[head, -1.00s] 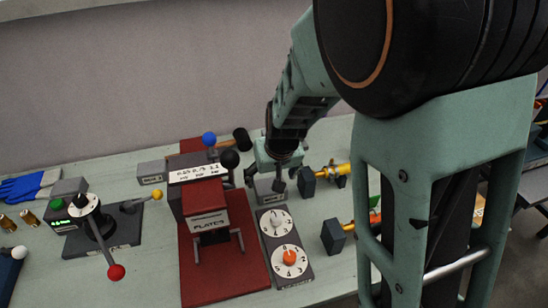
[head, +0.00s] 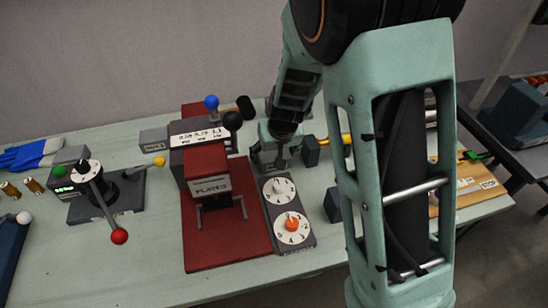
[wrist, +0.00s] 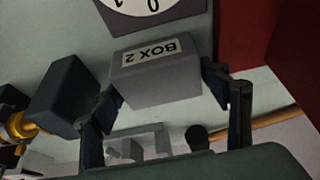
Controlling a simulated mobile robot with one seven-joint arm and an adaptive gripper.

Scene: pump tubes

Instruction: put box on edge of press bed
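A small grey box labelled BOX 2 (wrist: 156,70) sits on the bench, behind the dial panel, in the wrist view. In the head view the box (head: 268,158) is partly hidden by my gripper (head: 277,152), which is low over it. In the wrist view my gripper (wrist: 163,88) is open, with one finger on each side of the box. Whether the fingers touch it is unclear. The red press bed (head: 228,242) lies left of the box, under the press labelled PLATEN (head: 207,178). Its right edge runs beside the dial panel.
The dial panel (head: 288,215) lies between the press bed and my arm. A dark block with a yellow tube (head: 311,151) stands right of the box. Another grey box (head: 153,140) is behind the press. A lever station (head: 105,195) stands left. The bed's front is bare.

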